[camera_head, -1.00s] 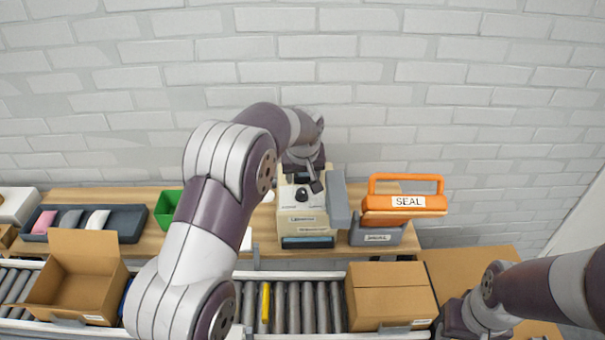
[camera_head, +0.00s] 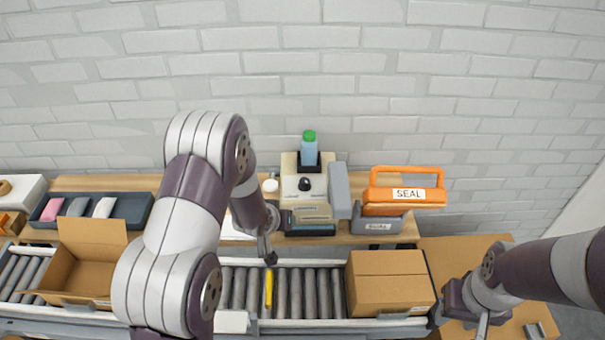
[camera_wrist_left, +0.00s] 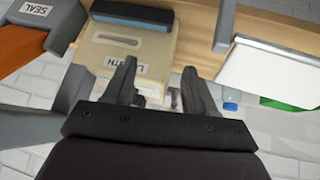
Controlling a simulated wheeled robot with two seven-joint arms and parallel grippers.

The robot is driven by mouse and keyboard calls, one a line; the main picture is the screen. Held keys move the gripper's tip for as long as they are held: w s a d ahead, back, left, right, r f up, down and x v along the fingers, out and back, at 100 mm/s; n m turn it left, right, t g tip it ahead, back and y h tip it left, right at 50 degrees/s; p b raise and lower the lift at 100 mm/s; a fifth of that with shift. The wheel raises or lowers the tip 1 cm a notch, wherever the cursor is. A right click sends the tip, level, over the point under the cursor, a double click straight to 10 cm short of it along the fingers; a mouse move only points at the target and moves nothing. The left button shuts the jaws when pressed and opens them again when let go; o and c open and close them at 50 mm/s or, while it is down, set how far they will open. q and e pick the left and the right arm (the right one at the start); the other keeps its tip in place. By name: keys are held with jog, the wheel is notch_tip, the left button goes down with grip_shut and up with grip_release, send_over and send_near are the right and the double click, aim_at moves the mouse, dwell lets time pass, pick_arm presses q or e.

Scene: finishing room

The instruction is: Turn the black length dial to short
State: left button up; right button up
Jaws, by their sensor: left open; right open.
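The black dial (camera_head: 304,184) is a small round knob on the pale top of the beige machine (camera_head: 317,213). Its pointer direction is too small to read. My left gripper (camera_head: 270,258) hangs over the conveyor, in front and to the left of the machine, apart from the dial. In the left wrist view, my left gripper (camera_wrist_left: 158,85) has its fingers spread and empty; the machine (camera_wrist_left: 150,45) with a partly covered label lies beyond them. The dial cannot be made out there. My right gripper (camera_head: 480,318) is low at the right, over the brown surface, apart from the machine.
A blue bottle with a green cap (camera_head: 309,150) stands at the machine's back. The orange SEAL handle (camera_head: 405,193) is to its right. The conveyor (camera_head: 312,290) carries a closed carton (camera_head: 390,285) and an open box (camera_head: 88,255). A dark tray (camera_head: 130,210) is left.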

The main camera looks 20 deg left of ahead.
aim_at(304, 181)
pick_arm(q)
notch_tip(304, 181, up, 6)
jog(key=w+d+m+t, duration=0.1)
jog(key=d+m+t, duration=0.15)
jog(key=t, duration=0.35)
jog(key=shift+m+h, duration=0.25)
jog(key=shift+h, duration=0.15)
jog(key=p+x, duration=0.1)
jog(key=x, duration=0.3)
jog(key=p+x, duration=0.1)
jog(key=x, duration=0.3)
jog(key=p+x, duration=0.1)
jog(key=x, duration=0.3)
jog(key=shift+w+a, duration=0.3)
jog(key=shift+a, duration=0.05)
